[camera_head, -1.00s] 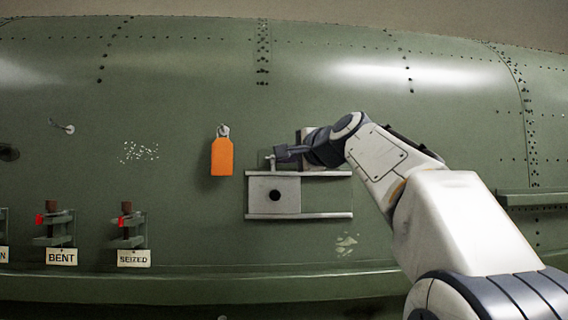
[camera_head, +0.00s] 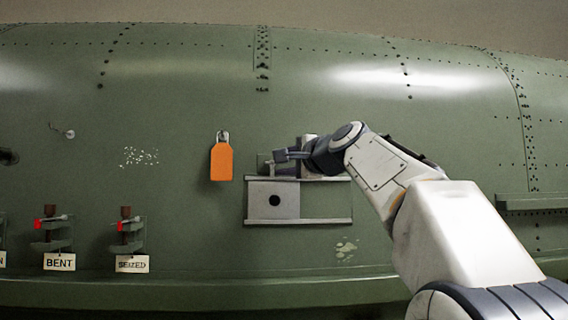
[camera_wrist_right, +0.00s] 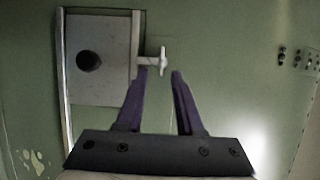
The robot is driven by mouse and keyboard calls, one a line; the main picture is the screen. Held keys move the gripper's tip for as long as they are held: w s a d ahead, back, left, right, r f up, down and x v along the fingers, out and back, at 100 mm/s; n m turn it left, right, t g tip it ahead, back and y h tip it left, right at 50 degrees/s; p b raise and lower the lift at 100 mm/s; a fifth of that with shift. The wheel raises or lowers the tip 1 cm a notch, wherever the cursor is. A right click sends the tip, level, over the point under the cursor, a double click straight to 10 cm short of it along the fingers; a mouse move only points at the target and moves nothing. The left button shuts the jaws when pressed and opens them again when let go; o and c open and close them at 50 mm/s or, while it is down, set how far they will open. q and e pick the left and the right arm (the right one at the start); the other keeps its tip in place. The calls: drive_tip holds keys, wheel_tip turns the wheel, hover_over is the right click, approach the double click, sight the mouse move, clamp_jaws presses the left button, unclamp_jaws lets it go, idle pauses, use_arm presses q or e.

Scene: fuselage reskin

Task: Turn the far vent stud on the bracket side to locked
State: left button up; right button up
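In the right wrist view, a small pale T-shaped handle (camera_wrist_right: 162,60) sticks out from the edge of this plate (camera_wrist_right: 100,78). My right gripper (camera_wrist_right: 160,72) is open, with its fingertips just short of the handle's crossbar and to either side of it; I cannot see any contact. In the head view, the right gripper (camera_head: 281,156) is at the plate's upper edge and partly covers the handle. No stud is clearly marked as locked. My left gripper is not in view.
An orange tag (camera_head: 221,162) hangs from a stud left of the plate. Another small stud (camera_head: 69,134) is farther left. Small clamp brackets with red parts stand above labels BENT (camera_head: 59,262) and SEIZED (camera_head: 132,264). A green ledge (camera_head: 530,203) projects at right.

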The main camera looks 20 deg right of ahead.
drive_tip(key=s+d+b, duration=0.1)
drive_tip(key=s+b, duration=0.3)
drive_tip(key=s, duration=0.6)
drive_tip(key=shift+s, duration=0.25)
